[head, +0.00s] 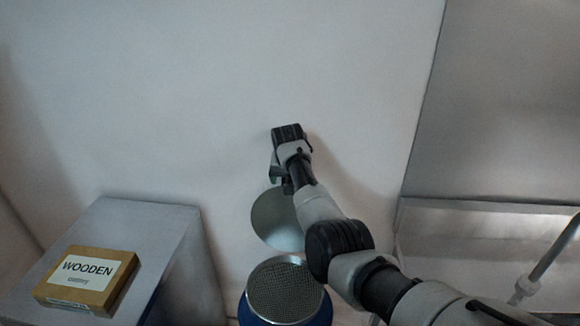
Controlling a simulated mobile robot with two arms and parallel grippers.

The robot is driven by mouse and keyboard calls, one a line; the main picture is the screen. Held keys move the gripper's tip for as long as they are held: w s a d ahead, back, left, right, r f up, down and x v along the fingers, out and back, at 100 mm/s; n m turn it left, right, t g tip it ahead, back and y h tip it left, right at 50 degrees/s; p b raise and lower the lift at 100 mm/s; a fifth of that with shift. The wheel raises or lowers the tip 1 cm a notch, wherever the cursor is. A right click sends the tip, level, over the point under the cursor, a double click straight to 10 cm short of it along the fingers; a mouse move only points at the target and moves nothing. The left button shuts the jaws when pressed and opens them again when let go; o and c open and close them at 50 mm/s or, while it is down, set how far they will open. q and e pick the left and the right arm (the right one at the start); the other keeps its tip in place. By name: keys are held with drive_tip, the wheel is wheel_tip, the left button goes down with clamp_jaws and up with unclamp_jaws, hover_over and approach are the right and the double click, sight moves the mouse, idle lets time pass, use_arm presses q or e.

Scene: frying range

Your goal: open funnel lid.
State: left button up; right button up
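The funnel (285,290) stands at the bottom centre, with a round mesh top, a metal rim and a blue body cut off by the picture's bottom edge. Its round grey lid (274,222) is raised behind the mesh, leaving the mesh uncovered. My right arm comes in from the lower right and partly covers the lid's right side. My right gripper (281,178) is at the lid's upper edge. Its fingers are small and partly hidden, so I cannot tell whether they hold the lid. My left gripper is not in view.
A grey box-like stand (150,222) is at the lower left, with a yellow-brown box (88,279) labelled "WOODEN" on top. A pale wall (200,90) is behind the lid. A metal unit (500,130) with a bent pipe (545,265) is on the right.

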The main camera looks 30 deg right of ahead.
drive_tip(key=b+v, duration=0.1)
drive_tip(key=v, duration=0.7)
drive_tip(key=shift+b, duration=0.35)
